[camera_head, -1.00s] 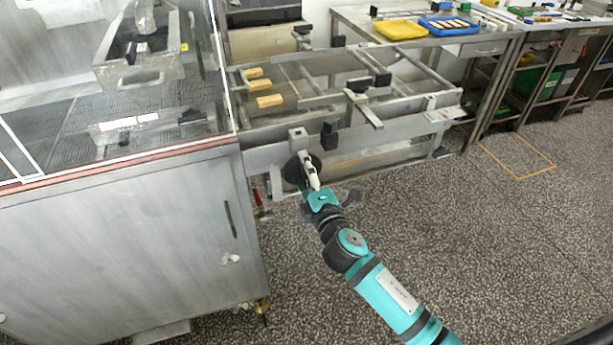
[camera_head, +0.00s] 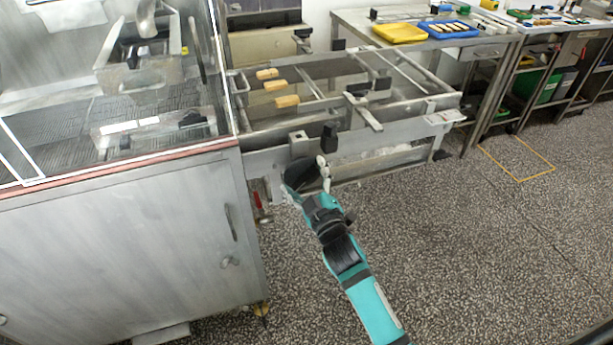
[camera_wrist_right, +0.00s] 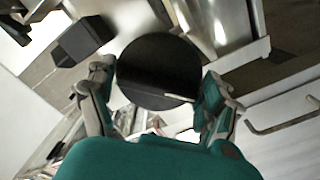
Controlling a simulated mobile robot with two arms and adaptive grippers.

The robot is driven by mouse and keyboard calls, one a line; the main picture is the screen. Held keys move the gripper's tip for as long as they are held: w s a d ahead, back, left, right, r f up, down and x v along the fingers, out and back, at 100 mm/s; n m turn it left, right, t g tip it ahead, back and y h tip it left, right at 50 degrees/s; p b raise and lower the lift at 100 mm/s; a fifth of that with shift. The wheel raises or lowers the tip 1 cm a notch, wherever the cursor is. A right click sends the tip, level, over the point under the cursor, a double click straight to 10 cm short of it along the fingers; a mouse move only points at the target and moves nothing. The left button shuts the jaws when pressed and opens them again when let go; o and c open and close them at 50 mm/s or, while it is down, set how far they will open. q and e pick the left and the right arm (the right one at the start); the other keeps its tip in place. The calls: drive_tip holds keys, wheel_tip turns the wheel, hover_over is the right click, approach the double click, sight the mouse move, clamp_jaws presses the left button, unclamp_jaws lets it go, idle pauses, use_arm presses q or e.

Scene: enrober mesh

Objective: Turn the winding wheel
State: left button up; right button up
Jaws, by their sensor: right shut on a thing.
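The winding wheel (camera_head: 297,174) is a black disc on the front of the grey metal frame, right of the cabinet. In the right wrist view the wheel (camera_wrist_right: 158,72) fills the middle, between my two fingers. My right gripper (camera_head: 312,185) is at the wheel, with its fingers around the disc's sides, and is shut on it. In the wrist view the gripper (camera_wrist_right: 157,98) has one finger on each side of the disc. The exact contact is partly hidden by the hand. My left gripper is out of view.
Three tan bars (camera_head: 275,86) lie on the open frame (camera_head: 390,118). A steel cabinet (camera_head: 120,245) with a glazed top stands at left. A table at the back holds a yellow tray (camera_head: 400,33) and a blue tray (camera_head: 449,29). The speckled floor at right is clear.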

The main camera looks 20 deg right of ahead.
drive_tip(key=shift+m, duration=0.9)
drive_tip(key=o, duration=1)
drive_tip(key=s, duration=1.2)
drive_tip(key=shift+d, duration=0.2)
drive_tip(key=shift+f, duration=0.1)
